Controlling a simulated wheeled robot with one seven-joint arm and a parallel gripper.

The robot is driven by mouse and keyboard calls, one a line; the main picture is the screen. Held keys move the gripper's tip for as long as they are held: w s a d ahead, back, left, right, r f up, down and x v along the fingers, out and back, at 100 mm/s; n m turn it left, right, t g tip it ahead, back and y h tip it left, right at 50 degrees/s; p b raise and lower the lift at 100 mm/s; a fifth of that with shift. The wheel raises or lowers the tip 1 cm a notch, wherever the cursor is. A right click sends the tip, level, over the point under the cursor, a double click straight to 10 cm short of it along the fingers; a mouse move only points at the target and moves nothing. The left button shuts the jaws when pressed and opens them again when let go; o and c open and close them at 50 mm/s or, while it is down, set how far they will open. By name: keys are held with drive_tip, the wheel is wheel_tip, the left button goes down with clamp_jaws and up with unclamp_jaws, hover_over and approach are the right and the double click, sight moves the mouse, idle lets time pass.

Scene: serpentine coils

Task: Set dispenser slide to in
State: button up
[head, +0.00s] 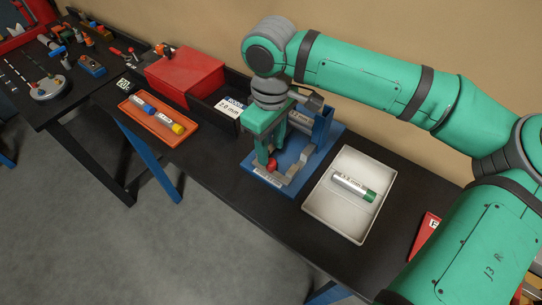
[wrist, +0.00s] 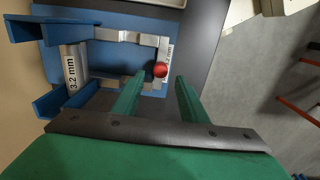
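The blue dispenser (head: 318,158) stands on the black bench and also shows in the wrist view (wrist: 105,62). Its grey metal slide (head: 297,174) carries a red knob (head: 271,164) at the front edge of the blue base. In the wrist view the slide (wrist: 120,36) frames a blue opening, and the knob (wrist: 160,70) is at its right end. A cylinder marked 3.2 mm (wrist: 72,72) lies in the dispenser's holder. My gripper (head: 266,153) is above the knob. In the wrist view its green fingers (wrist: 158,82) are apart, with the knob just beyond the gap between their tips.
A white tray (head: 318,205) with a green-ended cylinder (head: 354,187) stands right of the dispenser. Bare bench lies in front of the orange tray.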

sight(271, 161)
wheel_tip(271, 161, down, 5)
drive_tip(key=shift+a+r, duration=0.15)
drive_tip(key=shift+s+d+f, duration=0.1)
drive_tip(key=shift+d+f, duration=0.15)
drive_tip(key=shift+f, duration=0.1)
drive_tip(key=shift+c, duration=0.4)
drive_tip(key=shift+a, duration=0.1)
clamp_jaws()
